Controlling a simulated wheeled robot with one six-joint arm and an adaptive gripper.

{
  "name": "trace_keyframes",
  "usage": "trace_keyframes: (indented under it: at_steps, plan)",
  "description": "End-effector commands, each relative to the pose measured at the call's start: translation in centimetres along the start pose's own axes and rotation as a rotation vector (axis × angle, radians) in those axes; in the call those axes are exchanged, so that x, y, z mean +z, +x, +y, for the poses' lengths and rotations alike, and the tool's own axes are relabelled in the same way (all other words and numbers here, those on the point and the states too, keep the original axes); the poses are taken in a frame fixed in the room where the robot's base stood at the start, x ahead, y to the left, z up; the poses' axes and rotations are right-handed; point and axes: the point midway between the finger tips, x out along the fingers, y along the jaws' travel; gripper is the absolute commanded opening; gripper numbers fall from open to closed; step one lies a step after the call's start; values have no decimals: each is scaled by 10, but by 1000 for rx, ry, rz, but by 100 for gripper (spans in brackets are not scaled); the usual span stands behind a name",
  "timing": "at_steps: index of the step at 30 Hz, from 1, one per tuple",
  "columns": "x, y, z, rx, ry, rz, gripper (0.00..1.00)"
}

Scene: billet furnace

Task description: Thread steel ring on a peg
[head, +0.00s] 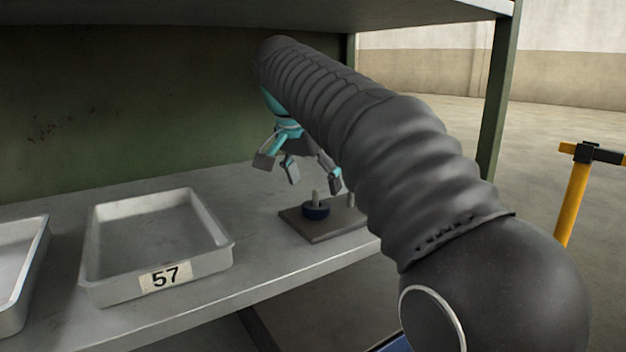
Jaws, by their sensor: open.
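A short pale peg (316,198) stands upright on a brown board (335,228) on the shelf. A dark blue ring-shaped piece (317,212) sits around the foot of this peg, low against the board. I cannot tell from its colour whether it is the steel ring. A second pale upright piece (350,200) shows at the board's right, partly hidden by my arm. My gripper (297,172), grey and teal, hangs with its fingers spread and empty, pointing down above the board and slightly left of the peg. It is apart from the ring and peg.
An empty grey tray labelled 57 (103,281) stands left of the board; another tray (36,270) is cut off at the left edge. The green back wall (120,130) and upper shelf (200,12) enclose the space. A green post (498,110) stands at the right.

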Motion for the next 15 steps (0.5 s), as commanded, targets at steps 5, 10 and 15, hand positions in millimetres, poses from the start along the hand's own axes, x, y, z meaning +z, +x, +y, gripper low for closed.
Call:
trace_keyframes:
  at_steps: [5, 10, 15]
  plan:
    - [0, -7, -1, -1, 0, 1, 85]
    - [0, -31, -1, -4, 1, 3, 85]
    - [0, -54, -1, -2, 0, 2, 85]
